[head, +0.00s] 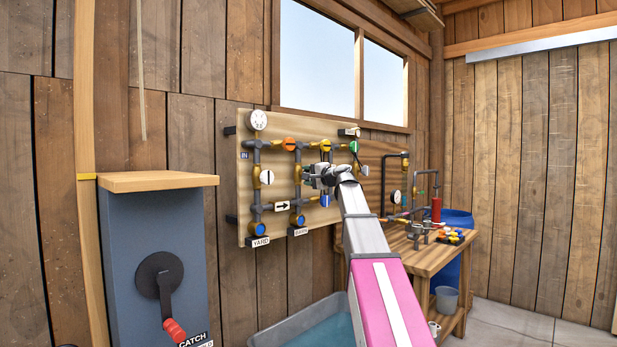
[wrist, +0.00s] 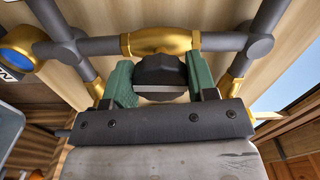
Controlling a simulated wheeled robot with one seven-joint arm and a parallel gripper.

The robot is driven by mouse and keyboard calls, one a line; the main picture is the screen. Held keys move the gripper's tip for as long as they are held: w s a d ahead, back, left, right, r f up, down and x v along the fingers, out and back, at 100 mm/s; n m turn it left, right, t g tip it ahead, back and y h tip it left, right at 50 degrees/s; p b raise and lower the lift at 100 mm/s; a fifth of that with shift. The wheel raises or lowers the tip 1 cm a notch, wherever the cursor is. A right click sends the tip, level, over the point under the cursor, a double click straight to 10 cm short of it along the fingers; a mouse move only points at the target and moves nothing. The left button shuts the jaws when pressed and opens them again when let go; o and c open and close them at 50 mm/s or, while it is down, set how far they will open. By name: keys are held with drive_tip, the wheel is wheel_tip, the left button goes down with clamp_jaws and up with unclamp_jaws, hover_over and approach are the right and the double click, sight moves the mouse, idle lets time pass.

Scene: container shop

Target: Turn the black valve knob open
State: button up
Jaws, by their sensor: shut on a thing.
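The black valve knob (wrist: 160,72) sits on a brass valve body (wrist: 160,42) in a grey pipe run, in the wrist view. My gripper (wrist: 158,84) is shut on the knob, with one green finger on its left side and one on its right. The knob's flat front face is turned toward the wrist camera. In the head view, my gripper (head: 318,175) is up against the wooden pipe board (head: 310,130). There the knob is mostly hidden behind the gripper, and its exact angle cannot be told.
Other valve knobs are close by: orange (head: 289,144), yellow (head: 325,145), green (head: 353,146) and white (head: 267,177). A gauge (head: 257,120) tops the board. A grey tub (head: 300,332) stands below. A wooden workbench (head: 420,255) with pipework is at right, a crank box (head: 155,260) at left.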

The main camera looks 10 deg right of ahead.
drive_tip(key=shift+f+n, duration=0.1)
drive_tip(key=shift+n, duration=0.3)
drive_tip(key=o, duration=0.9)
drive_tip(key=shift+o, duration=0.2)
drive_tip(key=v, duration=1)
drive_tip(key=shift+s+d, duration=0.2)
drive_tip(key=shift+s, duration=0.15)
